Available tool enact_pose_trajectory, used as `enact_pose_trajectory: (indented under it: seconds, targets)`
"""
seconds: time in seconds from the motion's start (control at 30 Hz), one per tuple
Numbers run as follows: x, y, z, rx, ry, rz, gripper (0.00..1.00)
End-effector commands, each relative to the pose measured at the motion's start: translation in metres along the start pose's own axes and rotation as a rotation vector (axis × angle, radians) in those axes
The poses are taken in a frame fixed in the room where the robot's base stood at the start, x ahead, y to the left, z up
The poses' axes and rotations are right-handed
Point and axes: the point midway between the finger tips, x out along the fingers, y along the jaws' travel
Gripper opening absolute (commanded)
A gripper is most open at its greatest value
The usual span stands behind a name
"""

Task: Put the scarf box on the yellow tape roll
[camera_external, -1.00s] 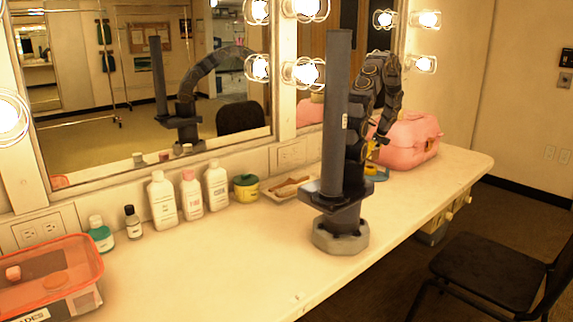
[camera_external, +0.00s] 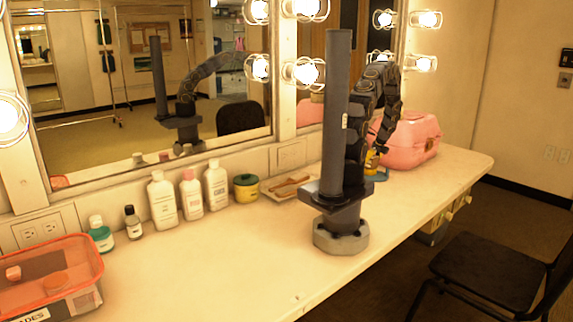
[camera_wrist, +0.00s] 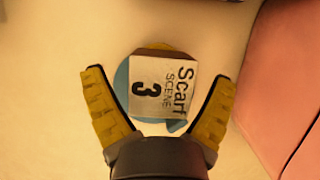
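The scarf box shows in the wrist view as a white square top (camera_wrist: 163,88) printed "Scarf SCENE 3". Below it, a round thing shows blue (camera_wrist: 122,85) at the left and lower right and yellow (camera_wrist: 160,47) at the far edge. The box hides most of it, and I cannot tell whether this is one roll or two stacked. My gripper (camera_wrist: 160,76) is open, its yellow fingers on either side of the box with gaps. In the external view my gripper (camera_external: 371,161) is low over the counter near a blue edge (camera_external: 382,175); the box is not clear there.
A pink case (camera_external: 412,140) stands close to the right of my gripper. A tray with a brush (camera_external: 288,188), a green-and-yellow jar (camera_external: 246,188) and several bottles (camera_external: 190,195) line the mirror. A clear orange-lidded bin (camera_external: 45,280) is at left. The front counter is clear.

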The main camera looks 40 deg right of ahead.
Motion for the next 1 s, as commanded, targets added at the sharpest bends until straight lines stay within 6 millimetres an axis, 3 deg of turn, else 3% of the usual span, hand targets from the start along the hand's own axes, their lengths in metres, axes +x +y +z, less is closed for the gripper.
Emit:
enact_pose_trajectory:
  seconds: [0.27,0.7,1.0]
  targets:
    - [-0.014,-0.001,0.001,0.000,0.000,-0.002,0.86]
    - [-0.102,0.000,0.001,0.001,0.000,-0.002,0.86]
    - [-0.123,0.000,0.001,0.000,0.000,0.001,0.86]
